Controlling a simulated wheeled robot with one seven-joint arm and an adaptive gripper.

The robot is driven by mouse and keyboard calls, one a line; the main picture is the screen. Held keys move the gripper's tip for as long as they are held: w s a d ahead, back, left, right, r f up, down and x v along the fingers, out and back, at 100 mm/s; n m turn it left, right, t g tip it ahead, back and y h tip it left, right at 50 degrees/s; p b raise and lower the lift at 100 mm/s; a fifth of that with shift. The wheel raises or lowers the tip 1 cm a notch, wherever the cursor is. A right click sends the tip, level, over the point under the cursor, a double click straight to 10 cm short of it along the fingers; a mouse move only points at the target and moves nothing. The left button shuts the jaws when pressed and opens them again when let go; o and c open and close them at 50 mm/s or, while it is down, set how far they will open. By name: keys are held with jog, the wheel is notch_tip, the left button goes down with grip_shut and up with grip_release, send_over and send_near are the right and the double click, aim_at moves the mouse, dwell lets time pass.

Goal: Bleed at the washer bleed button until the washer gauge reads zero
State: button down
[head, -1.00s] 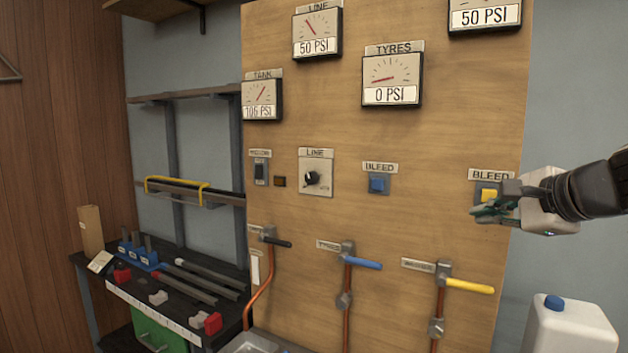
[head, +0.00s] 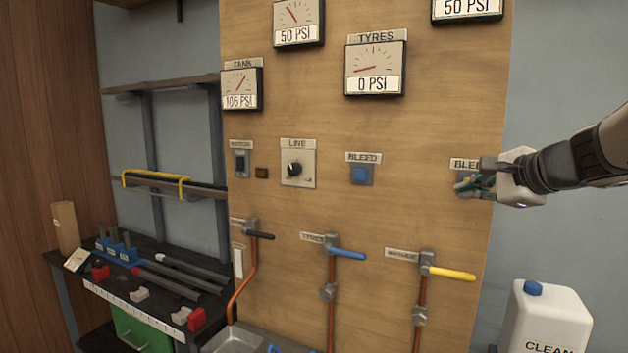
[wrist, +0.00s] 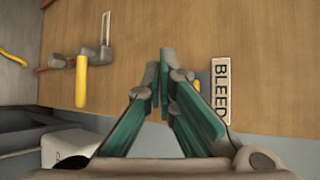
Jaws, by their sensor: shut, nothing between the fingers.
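The right-hand BLEED label (head: 466,164) is on the wooden board near its right edge. In the wrist view the shut fingertips (wrist: 160,66) are beside the BLEED label (wrist: 221,90), and a sliver of the button's plate shows behind a finger. The upper right gauge (head: 467,9), partly cut off with its name out of view, reads 50 PSI.
A blue BLEED button (head: 361,174) is to the left, below the TYRES gauge (head: 375,68), which reads 0 PSI. A yellow valve handle (head: 452,273) sticks out below my gripper. A white jug (head: 546,325) stands at lower right.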

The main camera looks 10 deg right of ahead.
jog(key=shift+w+d, duration=0.55)
jog(key=shift+w, duration=0.3)
jog(key=shift+w+d, duration=0.55)
jog(key=shift+w, duration=0.25)
jog(key=shift+w+d+b, duration=0.25)
jog(key=shift+w+b, duration=0.1)
jog(key=shift+w+d, duration=0.3)
jog(key=shift+w, duration=0.1)
dwell(2.3)
jog(key=shift+s, duration=0.1)
dwell(1.6)
jog(key=shift+s+a, duration=0.55)
jog(key=shift+s, duration=0.1)
jog(key=shift+s+a, duration=0.7)
jog(key=shift+s, duration=0.35)
jog(key=shift+s+a, duration=0.7)
jog(key=shift+s, duration=0.35)
